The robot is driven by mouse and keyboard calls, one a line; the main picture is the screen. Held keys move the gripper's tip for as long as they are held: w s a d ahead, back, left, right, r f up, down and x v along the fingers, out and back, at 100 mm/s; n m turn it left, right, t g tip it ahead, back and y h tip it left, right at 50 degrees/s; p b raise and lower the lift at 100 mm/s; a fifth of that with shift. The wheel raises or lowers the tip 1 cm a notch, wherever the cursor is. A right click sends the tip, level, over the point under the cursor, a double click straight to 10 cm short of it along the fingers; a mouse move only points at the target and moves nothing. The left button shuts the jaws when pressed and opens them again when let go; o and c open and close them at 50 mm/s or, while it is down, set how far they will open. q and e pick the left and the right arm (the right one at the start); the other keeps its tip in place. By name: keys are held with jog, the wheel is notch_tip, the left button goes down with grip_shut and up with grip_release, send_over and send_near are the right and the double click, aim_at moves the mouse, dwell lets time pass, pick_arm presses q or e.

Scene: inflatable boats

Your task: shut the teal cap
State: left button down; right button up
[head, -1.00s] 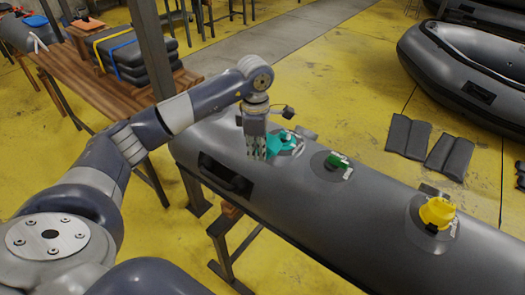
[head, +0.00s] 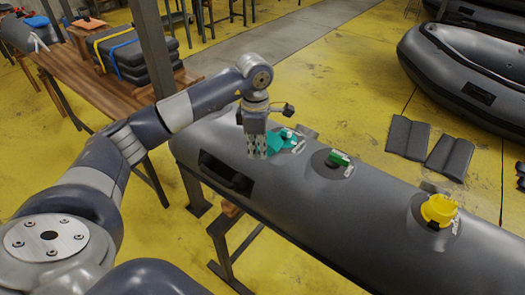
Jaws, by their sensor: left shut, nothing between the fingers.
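The teal cap (head: 275,143) sits on a round valve patch on top of the grey inflatable tube (head: 375,223), left of the other valves. My left gripper (head: 257,156) points down, shut and empty, at the cap's left side. It hides part of the cap, so I cannot tell whether they touch or how far the cap stands open. My right gripper is not in view.
A green cap (head: 339,158) and a yellow cap (head: 438,209) sit further right along the tube. A black handle (head: 225,175) is on its near side. A wooden bench (head: 110,88) with strapped black pads stands at the back left.

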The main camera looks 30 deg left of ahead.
aim_at(270, 135)
pick_arm(q)
jog(key=shift+w+d+r+p, duration=0.15)
jog(key=shift+w+r+p, duration=0.2)
jog(key=shift+w+r, duration=0.35)
jog(key=shift+w+d+r+p, duration=0.1)
jog(key=shift+w+r+p, duration=0.25)
jog(key=shift+w, duration=0.6)
jog(key=shift+w+d+r, duration=0.1)
jog(key=shift+w+r, duration=0.15)
jog(key=shift+w, duration=0.25)
jog(key=shift+w+r, duration=0.2)
jog(key=shift+w, duration=0.25)
jog(key=shift+w+d, duration=0.25)
jog(key=shift+w, duration=0.8)
jog(key=shift+w+a+f, duration=0.1)
jog(key=shift+w+f, duration=0.05)
jog(key=shift+w, duration=0.4)
jog(key=shift+w+a+f, duration=0.1)
jog(key=shift+w+f, duration=0.05)
jog(key=shift+w, duration=0.35)
jog(key=shift+w+r, duration=0.1)
jog(key=shift+w, duration=0.4)
jog(key=shift+r, duration=0.25)
jog(key=shift+w+d, duration=0.1)
jog(key=shift+w, duration=0.05)
jog(key=shift+w+f, duration=0.25)
jog(key=shift+w, duration=0.4)
jog(key=shift+w+f+b, duration=0.15)
jog(key=shift+w+b, duration=0.1)
jog(key=shift+b, duration=0.15)
